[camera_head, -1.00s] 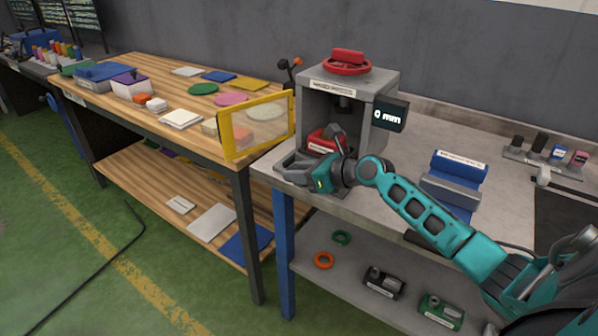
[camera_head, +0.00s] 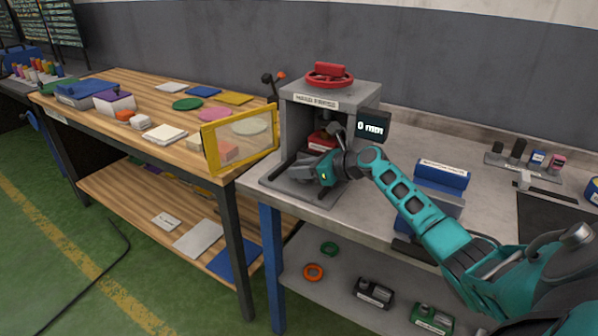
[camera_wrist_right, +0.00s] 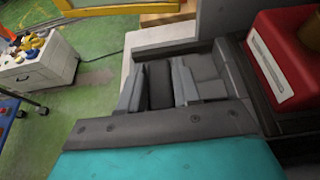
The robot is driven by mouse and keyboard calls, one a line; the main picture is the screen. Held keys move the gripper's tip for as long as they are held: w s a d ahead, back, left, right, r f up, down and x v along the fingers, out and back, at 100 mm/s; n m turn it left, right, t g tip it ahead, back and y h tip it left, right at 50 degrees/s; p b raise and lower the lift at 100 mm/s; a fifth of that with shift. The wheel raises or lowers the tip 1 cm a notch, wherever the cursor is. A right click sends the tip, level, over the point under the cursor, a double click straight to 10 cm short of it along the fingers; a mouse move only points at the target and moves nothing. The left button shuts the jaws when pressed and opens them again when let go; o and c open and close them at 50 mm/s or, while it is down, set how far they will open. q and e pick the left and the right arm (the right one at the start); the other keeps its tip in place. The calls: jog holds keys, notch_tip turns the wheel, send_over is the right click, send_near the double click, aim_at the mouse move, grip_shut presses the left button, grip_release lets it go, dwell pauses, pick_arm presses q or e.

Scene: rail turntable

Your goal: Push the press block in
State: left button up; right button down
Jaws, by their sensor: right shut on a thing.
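The press (camera_head: 290,125) is a grey box with a red handwheel (camera_head: 330,73) on top. The red press block (camera_head: 322,140) sits in its opening, partly hidden behind my right gripper. In the right wrist view the block (camera_wrist_right: 272,65), with a white label, is at the right, beside the fingers. My right gripper (camera_head: 308,168) is at the press's front opening. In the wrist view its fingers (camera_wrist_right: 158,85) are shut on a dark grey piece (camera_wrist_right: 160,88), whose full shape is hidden. My left gripper is not in view.
The yellow-framed clear door (camera_head: 240,138) stands open to the left of the press. A display (camera_head: 373,128) at its right reads 0 mm. A blue and grey holder (camera_head: 440,175) stands on the bench to the right. A wooden table (camera_head: 75,108) is at the left.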

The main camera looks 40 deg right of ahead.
jog(key=shift+d+r, duration=0.15)
jog(key=shift+d, duration=0.1)
jog(key=c, duration=0.9)
grip_release()
jog(key=shift+w+d, duration=0.1)
jog(key=shift+s, duration=0.3)
jog(key=p+v, duration=0.1)
jog(key=v, duration=1.1)
jog(key=shift+s+r+p, duration=0.1)
jog(key=shift+s+p, duration=0.05)
jog(key=shift+p, duration=0.2)
